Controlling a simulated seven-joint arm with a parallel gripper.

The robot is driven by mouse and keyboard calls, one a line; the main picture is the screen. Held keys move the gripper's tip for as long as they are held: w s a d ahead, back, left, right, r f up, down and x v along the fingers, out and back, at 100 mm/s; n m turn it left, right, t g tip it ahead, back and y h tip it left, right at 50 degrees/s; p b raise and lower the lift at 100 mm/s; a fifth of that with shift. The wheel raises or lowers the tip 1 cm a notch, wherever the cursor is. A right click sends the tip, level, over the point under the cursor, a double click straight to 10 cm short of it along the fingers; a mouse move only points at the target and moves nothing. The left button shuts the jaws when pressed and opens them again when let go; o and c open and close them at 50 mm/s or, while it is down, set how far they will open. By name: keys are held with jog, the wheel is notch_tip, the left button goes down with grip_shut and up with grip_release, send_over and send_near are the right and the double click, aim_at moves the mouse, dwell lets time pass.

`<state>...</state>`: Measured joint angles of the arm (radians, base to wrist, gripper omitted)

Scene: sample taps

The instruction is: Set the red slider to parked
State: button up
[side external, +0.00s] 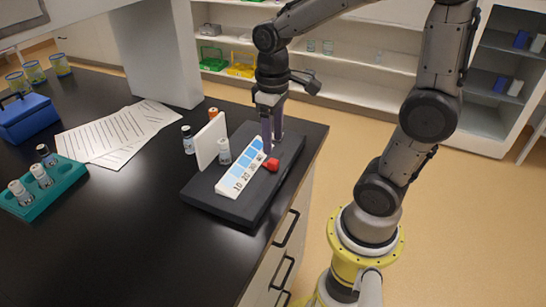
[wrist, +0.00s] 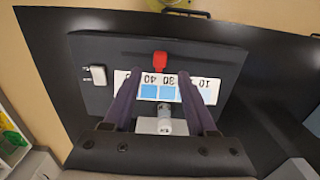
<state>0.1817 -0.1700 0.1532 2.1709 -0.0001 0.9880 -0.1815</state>
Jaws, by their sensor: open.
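The red slider (side external: 271,164) sits on a dark board (side external: 230,209), beside a white scale strip (side external: 222,188) with numbers and blue squares. In the wrist view the red slider (wrist: 160,58) lies between the 40 and 30 marks, which appear upside down. My gripper (side external: 272,146) is open and points down over the board by the slider. In the wrist view the fingertips of my gripper (wrist: 158,74) reach over the strip, with the slider just past them and centred between them. Nothing is seen held. A small pale block (wrist: 98,75) with tiny unreadable lettering sits at the left of the board.
A white upright panel (side external: 208,141) and small vials (side external: 224,151) stand behind the strip. A teal rack (side external: 45,187), a blue case (side external: 27,118) and papers (side external: 118,132) lie left on the black bench (side external: 130,240). The bench edge is close to the board's right.

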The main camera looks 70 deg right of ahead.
aim_at(273, 161)
notch_tip(273, 161, down, 6)
jog(key=shift+f, duration=0.25)
grip_shut()
dwell(0.3)
dwell(1.2)
